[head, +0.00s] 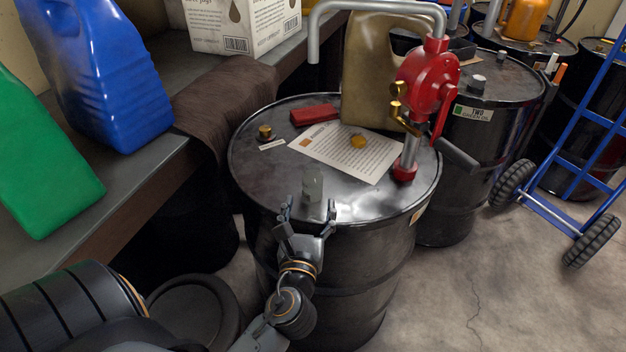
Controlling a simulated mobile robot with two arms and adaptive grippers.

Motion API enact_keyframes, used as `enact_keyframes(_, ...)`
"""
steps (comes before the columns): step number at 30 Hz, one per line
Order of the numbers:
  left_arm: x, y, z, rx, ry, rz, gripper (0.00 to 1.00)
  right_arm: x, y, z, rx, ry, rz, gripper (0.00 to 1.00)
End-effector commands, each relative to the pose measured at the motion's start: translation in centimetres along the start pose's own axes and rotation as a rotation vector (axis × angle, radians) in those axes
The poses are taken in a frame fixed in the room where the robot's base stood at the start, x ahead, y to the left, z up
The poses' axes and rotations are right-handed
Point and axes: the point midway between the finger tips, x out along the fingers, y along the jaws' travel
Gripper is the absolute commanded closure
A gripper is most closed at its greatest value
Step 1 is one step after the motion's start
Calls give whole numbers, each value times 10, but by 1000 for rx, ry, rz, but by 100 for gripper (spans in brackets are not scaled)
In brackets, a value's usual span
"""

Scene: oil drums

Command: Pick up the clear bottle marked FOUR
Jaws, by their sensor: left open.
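A small clear bottle (312,186) stands upright near the front edge of the black oil drum's top (262,178). It is greyish and see-through; I cannot read any marking on it from here. My left gripper (308,212) is open at the drum's near rim, with its fingers on either side of the bottle's lower part. Whether the fingers touch the bottle cannot be told. The bottle's base is partly hidden by the gripper. My right gripper is not in view.
On the drum are a printed sheet (345,155), a red block (315,115), a brass cap (265,132), a tan can (368,75) and a red hand pump (428,85). A bench with blue (105,70) and green (45,160) jugs is left. A blue trolley (570,190) stands right.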

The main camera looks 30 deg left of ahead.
Motion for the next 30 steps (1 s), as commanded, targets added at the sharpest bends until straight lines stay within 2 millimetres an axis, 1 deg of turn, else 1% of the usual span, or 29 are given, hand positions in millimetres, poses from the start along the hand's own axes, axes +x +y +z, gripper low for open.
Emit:
enact_keyframes(1,8,0,2,0,-2,0,31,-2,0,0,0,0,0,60)
enact_keyframes(3,15,0,1,-1,0,0,31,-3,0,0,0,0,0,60)
enact_keyframes(8,24,0,0,-1,1,-1,31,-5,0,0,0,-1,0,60)
enact_keyframes(15,60,2,2,-1,0,0,31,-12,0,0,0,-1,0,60)
enact_keyframes(18,69,1,1,-2,1,-1,31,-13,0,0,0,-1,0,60)
enact_keyframes(26,72,1,0,-2,2,-1,31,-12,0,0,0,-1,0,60)
enact_keyframes(29,72,1,0,-2,2,-1,49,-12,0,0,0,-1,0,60)
enact_keyframes(30,72,1,0,-2,2,-1,57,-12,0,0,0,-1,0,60)
